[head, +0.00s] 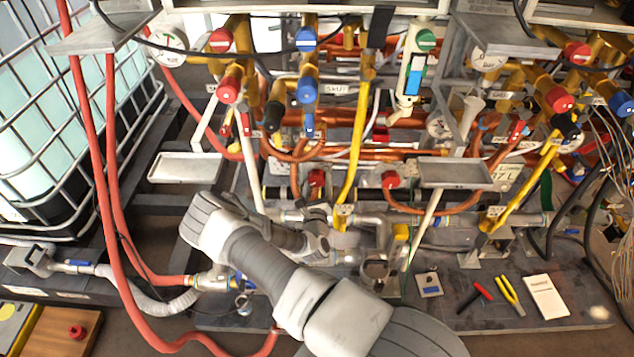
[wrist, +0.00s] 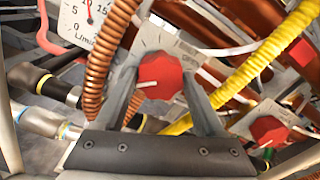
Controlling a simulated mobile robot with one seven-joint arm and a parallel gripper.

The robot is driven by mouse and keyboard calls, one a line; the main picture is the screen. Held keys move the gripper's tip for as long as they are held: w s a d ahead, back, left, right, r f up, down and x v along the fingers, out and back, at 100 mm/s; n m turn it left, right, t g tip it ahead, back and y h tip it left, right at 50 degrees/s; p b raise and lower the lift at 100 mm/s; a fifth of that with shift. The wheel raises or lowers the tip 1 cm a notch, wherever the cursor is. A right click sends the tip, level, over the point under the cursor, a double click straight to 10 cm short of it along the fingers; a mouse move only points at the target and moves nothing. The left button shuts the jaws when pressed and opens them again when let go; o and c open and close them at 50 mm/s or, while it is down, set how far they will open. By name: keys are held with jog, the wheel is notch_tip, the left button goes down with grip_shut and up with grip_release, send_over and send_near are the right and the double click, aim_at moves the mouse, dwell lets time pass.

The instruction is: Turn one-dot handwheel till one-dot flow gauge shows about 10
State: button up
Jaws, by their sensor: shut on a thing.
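A red faceted handwheel (wrist: 160,78) with a white mark line sits between the two fingers of my gripper (wrist: 163,88), which is shut on it. It also shows in the head view as a red knob (head: 316,178), just beyond my gripper (head: 316,212). A white flow gauge (wrist: 88,22) is cut off by the top edge of the wrist view. Its red needle points about straight up, between the 5 at left and the 15 at right; its tip is cut off. I cannot make out any dots on the handwheel or gauge.
A second red handwheel (wrist: 268,130) is to the right, beyond a yellow pipe (wrist: 250,68). A copper coil (wrist: 108,50) runs close to the left finger. Pliers (head: 509,295), a notepad (head: 546,297) and a red hose (head: 115,200) are around the bench.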

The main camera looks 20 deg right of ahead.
jog(key=shift+f, duration=0.1)
jog(key=o, duration=1.1)
jog(key=p+v, duration=0.1)
jog(key=v, duration=1.6)
jog(key=shift+s+p, duration=0.25)
jog(key=shift+p, duration=0.05)
